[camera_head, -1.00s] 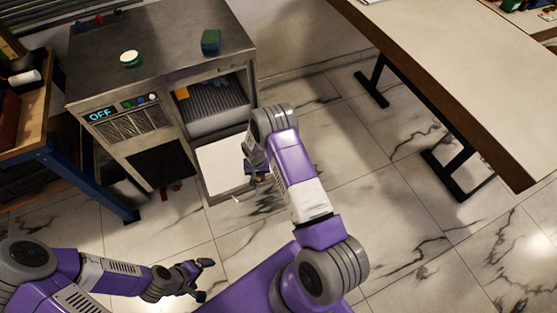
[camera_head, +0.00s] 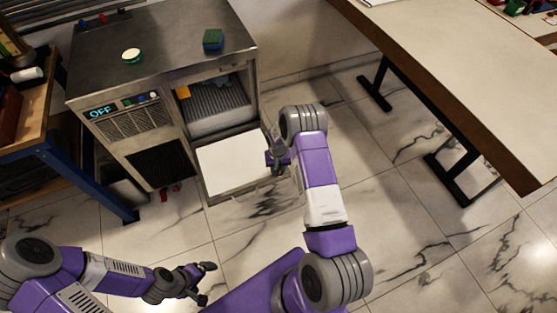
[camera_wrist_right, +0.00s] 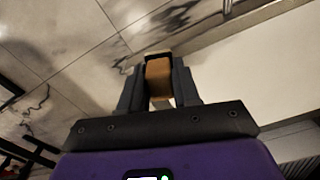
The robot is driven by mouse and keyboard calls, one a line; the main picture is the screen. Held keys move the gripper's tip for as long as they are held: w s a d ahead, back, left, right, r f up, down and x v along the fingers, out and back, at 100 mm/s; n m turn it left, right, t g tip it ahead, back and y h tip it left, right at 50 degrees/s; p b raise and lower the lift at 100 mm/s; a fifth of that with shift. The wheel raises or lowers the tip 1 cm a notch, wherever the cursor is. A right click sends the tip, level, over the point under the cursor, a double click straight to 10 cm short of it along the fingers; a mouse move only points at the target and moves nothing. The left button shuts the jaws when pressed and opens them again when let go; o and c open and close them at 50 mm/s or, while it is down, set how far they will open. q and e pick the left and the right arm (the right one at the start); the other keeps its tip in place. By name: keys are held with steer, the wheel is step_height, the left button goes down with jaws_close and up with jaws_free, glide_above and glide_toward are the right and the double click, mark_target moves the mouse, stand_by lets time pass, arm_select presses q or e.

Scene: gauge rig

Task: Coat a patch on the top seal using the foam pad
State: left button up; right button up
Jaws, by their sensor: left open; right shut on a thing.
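My right gripper (camera_head: 276,160) is in front of the steel cabinet's opening, by the right side of its lowered white door (camera_head: 232,163). In the right wrist view the right gripper (camera_wrist_right: 159,82) is shut on an orange-brown block (camera_wrist_right: 159,68) with a dark end, which looks like the foam pad. The block is hidden in the head view. The top seal cannot be told apart from the upper rim of the opening (camera_head: 215,73). My left gripper (camera_head: 204,282) is open and empty, low above the floor, well away from the cabinet.
A green-and-blue block (camera_head: 213,40) and a round pale tin (camera_head: 131,55) stand on the steel cabinet (camera_head: 175,30). A ribbed grey tray (camera_head: 218,108) and a small orange item (camera_head: 183,92) are inside. A blue-legged bench (camera_head: 88,178) is left, a table (camera_head: 470,80) right.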

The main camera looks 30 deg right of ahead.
steer(key=shift+a+r+p, duration=0.1)
steer(key=shift+r+p, duration=1.8)
steer(key=shift+r, duration=1.6)
